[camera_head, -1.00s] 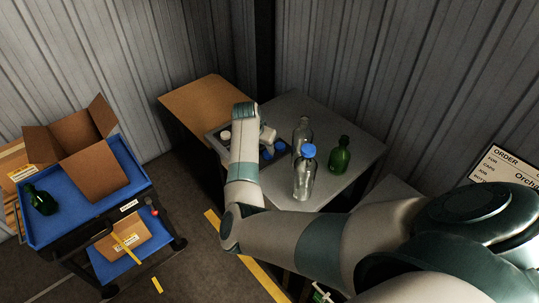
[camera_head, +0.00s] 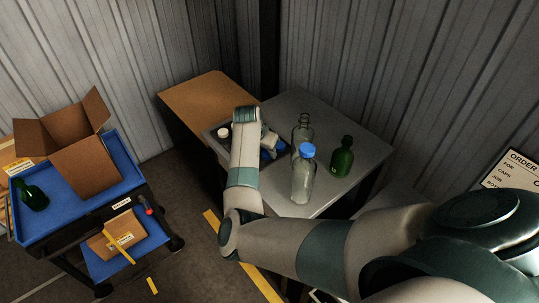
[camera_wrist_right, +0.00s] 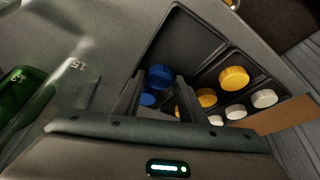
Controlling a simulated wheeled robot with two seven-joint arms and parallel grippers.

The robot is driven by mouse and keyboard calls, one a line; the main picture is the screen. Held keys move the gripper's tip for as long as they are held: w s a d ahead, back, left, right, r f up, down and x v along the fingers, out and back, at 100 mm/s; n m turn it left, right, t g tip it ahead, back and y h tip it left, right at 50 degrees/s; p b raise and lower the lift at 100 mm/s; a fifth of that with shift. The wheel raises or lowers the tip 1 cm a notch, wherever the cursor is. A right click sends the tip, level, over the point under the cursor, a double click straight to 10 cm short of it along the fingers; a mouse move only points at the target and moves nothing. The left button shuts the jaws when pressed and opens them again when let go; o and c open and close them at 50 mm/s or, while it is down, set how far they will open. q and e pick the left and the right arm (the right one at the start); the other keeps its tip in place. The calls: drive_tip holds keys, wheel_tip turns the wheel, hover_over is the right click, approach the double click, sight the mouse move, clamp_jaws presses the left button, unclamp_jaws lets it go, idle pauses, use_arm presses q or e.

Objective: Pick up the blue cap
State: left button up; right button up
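My right gripper (camera_head: 268,143) is over the tray (camera_head: 211,140) of caps on the grey table. In the right wrist view, its two fingers (camera_wrist_right: 160,95) are apart and point down into a tray compartment. A blue cap (camera_wrist_right: 159,76) shows between and just beyond the fingertips. A second blue cap (camera_wrist_right: 147,99) is lower, partly hidden by the left finger. I cannot tell whether the fingers touch either cap. In the head view, the blue caps are largely hidden by the gripper. My left gripper is not in view.
Yellow caps (camera_wrist_right: 234,78) and white caps (camera_wrist_right: 264,98) lie in neighbouring compartments. A clear bottle with a blue top (camera_head: 303,180), another clear bottle (camera_head: 301,130) and a green bottle (camera_head: 342,158) stand right of the gripper. A blue cart (camera_head: 122,150) with an open box (camera_head: 85,166) stands left.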

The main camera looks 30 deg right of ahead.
sight(265, 155)
drive_tip(key=shift+a, duration=0.15)
drive_tip(key=c, duration=0.6)
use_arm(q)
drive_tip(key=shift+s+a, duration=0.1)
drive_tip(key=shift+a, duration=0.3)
use_arm(e)
drive_tip(key=shift+c, duration=0.3)
drive_tip(key=shift+r, duration=0.1)
